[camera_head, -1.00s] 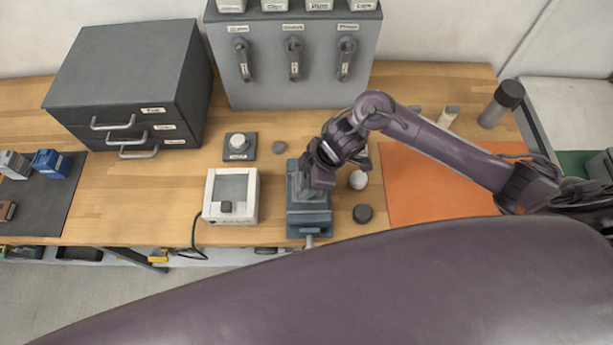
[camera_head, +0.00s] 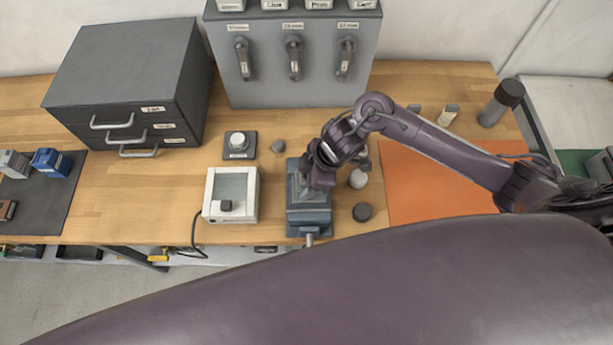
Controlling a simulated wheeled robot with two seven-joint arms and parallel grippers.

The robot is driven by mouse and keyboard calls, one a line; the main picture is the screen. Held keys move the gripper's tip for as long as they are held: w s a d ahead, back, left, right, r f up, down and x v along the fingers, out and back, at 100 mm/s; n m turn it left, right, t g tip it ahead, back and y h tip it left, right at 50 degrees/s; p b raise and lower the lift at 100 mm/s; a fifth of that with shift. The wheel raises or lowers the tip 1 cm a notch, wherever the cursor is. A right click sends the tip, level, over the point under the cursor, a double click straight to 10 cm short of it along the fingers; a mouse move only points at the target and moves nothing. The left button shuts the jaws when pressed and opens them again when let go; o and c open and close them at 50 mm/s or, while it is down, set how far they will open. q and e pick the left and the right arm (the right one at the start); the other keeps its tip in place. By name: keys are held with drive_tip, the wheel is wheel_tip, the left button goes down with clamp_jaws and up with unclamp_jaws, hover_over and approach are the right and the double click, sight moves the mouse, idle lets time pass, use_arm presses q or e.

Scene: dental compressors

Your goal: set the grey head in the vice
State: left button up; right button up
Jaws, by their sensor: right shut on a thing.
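The vice (camera_head: 309,217) is a blue-grey block with a handle at its front, standing near the front edge of the bench. My right gripper (camera_head: 306,188) is directly over the vice, pointing down at its jaws. It is shut on a grey thing, most likely the grey head, which is largely hidden by the gripper and wrist. I cannot tell whether the head touches the vice jaws. My left gripper is not in view.
A white device (camera_head: 231,196) stands just left of the vice. A white round piece (camera_head: 358,179) and a dark puck (camera_head: 362,212) lie close on its right. An orange mat (camera_head: 430,190) lies further right. A dark drawer cabinet (camera_head: 135,90) and a grey panel box (camera_head: 292,65) stand behind.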

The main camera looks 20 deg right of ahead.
drive_tip(key=shift+f+b, duration=0.65)
drive_tip(key=shift+f, duration=0.6)
idle(0.8)
idle(0.7)
drive_tip(key=o, duration=1.2)
drive_tip(key=shift+o, duration=1.3)
drive_tip(key=shift+c, duration=0.2)
drive_tip(key=shift+r, duration=0.1)
